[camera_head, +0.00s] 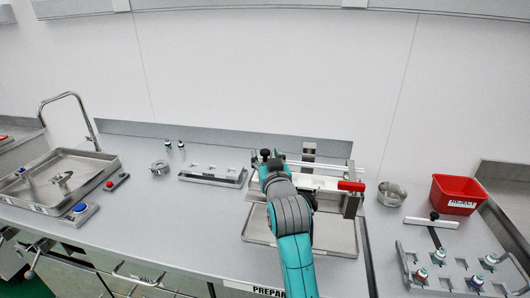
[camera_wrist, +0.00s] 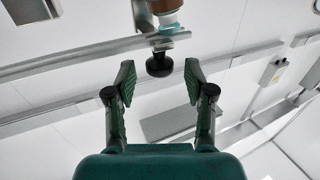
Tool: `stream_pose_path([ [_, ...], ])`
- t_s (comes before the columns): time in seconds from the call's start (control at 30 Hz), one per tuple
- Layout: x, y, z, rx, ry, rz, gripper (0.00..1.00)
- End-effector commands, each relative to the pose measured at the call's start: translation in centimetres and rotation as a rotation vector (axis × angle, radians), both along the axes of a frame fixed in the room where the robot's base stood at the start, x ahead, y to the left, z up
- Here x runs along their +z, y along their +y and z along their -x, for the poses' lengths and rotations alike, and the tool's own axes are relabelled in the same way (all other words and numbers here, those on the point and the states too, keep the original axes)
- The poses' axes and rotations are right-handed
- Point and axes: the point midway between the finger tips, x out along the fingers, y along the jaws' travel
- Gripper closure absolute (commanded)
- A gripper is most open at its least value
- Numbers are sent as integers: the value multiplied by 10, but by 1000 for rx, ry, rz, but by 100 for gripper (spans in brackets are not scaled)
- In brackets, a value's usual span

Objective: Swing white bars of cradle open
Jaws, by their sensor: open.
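The cradle (camera_head: 325,183) stands at the middle of the bench, a metal frame with a pale bar across it and a red handle (camera_head: 351,186) at its right end. My arm hides its left part. My gripper (camera_wrist: 158,78) is open and empty in the wrist view. A round black knob (camera_wrist: 159,64) shows between and just beyond its fingertips, below a metal bar (camera_wrist: 85,60). A bottle with a teal and orange part (camera_wrist: 168,18) sits above the knob. In the head view the gripper is mostly hidden at the cradle's left end.
A shallow metal tray (camera_head: 335,238) lies in front of the cradle. A metal bowl (camera_head: 391,195) and red reject bin (camera_head: 459,194) stand right. A grey rack (camera_head: 212,175) and sink (camera_head: 57,178) are left. A rack with several vials (camera_head: 455,270) is at front right.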

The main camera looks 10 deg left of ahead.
Motion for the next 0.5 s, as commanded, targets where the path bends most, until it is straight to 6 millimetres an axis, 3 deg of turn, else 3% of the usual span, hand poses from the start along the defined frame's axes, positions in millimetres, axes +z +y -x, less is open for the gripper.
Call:
stream_pose_path([
  [0.2,0,8,-21,0,0,0,46],
  [0.5,0,9,-25,0,0,0,46],
])
